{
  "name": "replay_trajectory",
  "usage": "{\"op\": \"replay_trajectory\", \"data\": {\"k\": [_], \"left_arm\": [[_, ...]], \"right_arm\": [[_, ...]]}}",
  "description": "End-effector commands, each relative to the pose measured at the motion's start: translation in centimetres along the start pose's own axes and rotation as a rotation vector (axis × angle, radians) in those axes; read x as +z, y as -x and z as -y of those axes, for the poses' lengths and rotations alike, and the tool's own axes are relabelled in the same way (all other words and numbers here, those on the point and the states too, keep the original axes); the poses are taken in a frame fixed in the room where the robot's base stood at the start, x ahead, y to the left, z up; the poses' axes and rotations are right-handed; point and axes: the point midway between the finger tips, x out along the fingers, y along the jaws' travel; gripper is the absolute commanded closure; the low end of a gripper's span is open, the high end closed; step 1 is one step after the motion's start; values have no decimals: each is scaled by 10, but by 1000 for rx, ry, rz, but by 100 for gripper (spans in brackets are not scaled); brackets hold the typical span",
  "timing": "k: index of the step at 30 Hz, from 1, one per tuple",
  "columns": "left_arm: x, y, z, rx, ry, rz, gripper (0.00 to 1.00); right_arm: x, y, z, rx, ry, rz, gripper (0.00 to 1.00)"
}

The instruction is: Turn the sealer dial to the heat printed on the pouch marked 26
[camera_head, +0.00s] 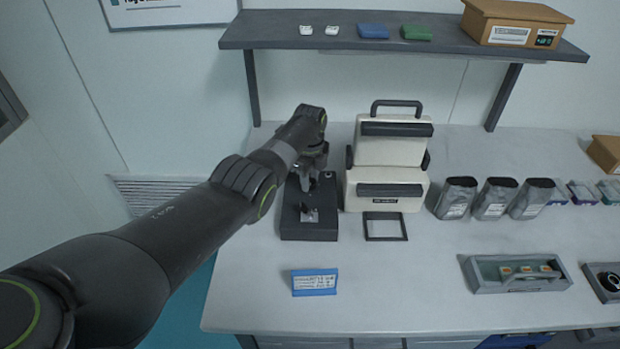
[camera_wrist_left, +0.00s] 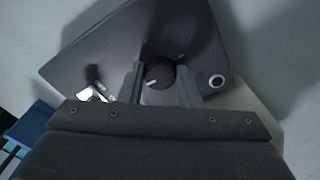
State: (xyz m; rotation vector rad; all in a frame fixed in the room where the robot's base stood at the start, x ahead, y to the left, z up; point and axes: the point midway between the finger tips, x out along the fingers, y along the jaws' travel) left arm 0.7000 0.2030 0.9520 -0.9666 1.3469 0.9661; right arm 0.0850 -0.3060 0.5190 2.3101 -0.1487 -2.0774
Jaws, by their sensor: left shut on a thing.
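The sealer (camera_head: 387,165) is a cream machine on the bench. To its left lies its dark control box (camera_head: 309,230), which also shows in the left wrist view (camera_wrist_left: 95,60). My left gripper (camera_head: 308,187) is over this box. In the left wrist view its fingers (camera_wrist_left: 160,82) are shut on the round black dial (camera_wrist_left: 158,72), whose white pointer line shows toward the lower left. The scale around the dial is not readable. Three silver pouches, a left one (camera_head: 456,198), a middle one (camera_head: 495,199) and a right one (camera_head: 532,199), stand right of the sealer; their marks are too small to read.
A blue-edged printed card (camera_head: 314,282) lies at the front. A grey tray (camera_head: 480,285) with small items is at front right. A shelf (camera_head: 270,38) above holds a cardboard box (camera_head: 515,22). Bench between card and tray is clear.

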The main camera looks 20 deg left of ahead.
Motion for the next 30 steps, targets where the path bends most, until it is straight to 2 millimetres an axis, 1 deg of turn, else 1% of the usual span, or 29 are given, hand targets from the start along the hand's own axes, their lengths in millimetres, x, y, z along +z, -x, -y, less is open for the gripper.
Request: {"op": "replay_trajectory", "data": {"k": [4,5,9,10,18,22,26,28,30], "left_arm": [[0,2,1,-4,-2,3,92],[0,2,1,-4,-2,3,68],[0,1,1,-3,-1,2,50],[0,1,1,-3,-1,2,48],[0,1,0,-1,0,1,48],[0,7,1,-2,0,2,48],[0,24,1,-4,0,2,48],[0,35,1,-4,0,2,48],[0,48,2,-7,0,3,48]], "right_arm": [[0,0,0,0,0,0,64],[0,0,0,0,0,0,64],[0,0,0,0,0,0,64],[0,0,0,0,0,0,64],[0,0,0,0,0,0,64],[0,3,0,0,0,0,64],[-1,8,-1,0,0,0,64],[-1,10,-1,0,0,0,64],[-1,8,-1,0,0,0,64]]}}
